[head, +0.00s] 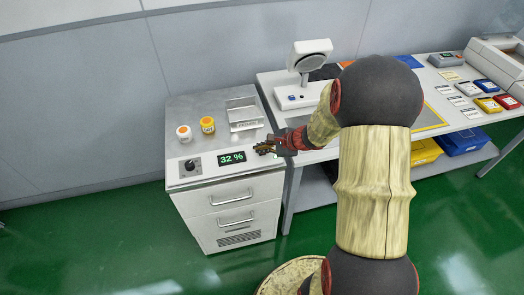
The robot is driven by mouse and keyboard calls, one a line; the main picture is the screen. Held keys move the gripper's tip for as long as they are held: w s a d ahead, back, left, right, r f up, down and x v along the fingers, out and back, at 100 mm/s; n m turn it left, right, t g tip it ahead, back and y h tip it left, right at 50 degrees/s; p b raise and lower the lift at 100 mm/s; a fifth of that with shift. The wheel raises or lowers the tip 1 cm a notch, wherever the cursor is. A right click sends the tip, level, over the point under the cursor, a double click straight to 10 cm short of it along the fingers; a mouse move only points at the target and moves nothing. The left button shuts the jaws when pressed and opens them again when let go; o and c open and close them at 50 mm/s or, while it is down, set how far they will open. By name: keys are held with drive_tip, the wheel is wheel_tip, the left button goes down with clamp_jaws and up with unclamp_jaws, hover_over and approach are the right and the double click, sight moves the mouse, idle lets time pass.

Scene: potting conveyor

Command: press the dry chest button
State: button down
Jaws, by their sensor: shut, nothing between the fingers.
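The dry chest (203,225) is a light grey cabinet with two drawers and a vent, standing left of centre. Its top front strip carries a black knob (190,165) and a dark display (232,157) reading 32 % in green. My gripper (261,149) is shut and empty, just right of the display at the chest's front right corner. I cannot make out the button; my gripper covers part of the strip there. I cannot tell whether the fingertips touch the surface.
Two small jars with orange (208,125) and white-orange (184,132) colouring and a metal holder (244,115) stand on the chest top. A workbench (268,88) adjoins at right, with a white magnifier-like device (309,55), coloured boxes and cards. Yellow and blue bins (463,141) sit below.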

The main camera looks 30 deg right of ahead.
wheel_tip(320, 180, up, 6)
drive_tip(key=p, duration=0.3)
drive_tip(key=shift+p, duration=0.3)
drive_tip(key=shift+f, duration=0.1)
drive_tip(key=s+a, duration=0.1)
drive_tip(key=s+f+n+g, duration=0.1)
drive_tip(key=s+a+n, duration=0.1)
drive_tip(key=shift+s+a+f+y, duration=0.25)
drive_tip(key=shift+a+f+y, duration=0.05)
drive_tip(key=shift+y, duration=0.1)
drive_tip(key=s+a+r+n+g, duration=0.2)
drive_tip(key=s+a+r+n, duration=0.2)
drive_tip(key=s+n, duration=0.15)
drive_tip(key=s+a+r+n+g, duration=0.2)
drive_tip(key=s+a+r+n, duration=0.15)
drive_tip(key=s, duration=0.35)
drive_tip(key=s+a+r+n+t+h, duration=0.1)
drive_tip(key=s+a+r+n+h, duration=0.1)
drive_tip(key=s+r+n, duration=0.3)
drive_tip(key=s+a+r+n+t+h, duration=0.1)
drive_tip(key=s+r+n, duration=0.4)
drive_tip(key=r, duration=0.6)
drive_tip(key=shift+s+a+n+h, duration=0.15)
drive_tip(key=shift+a+n+h, duration=0.25)
drive_tip(key=shift+a+h, duration=0.65)
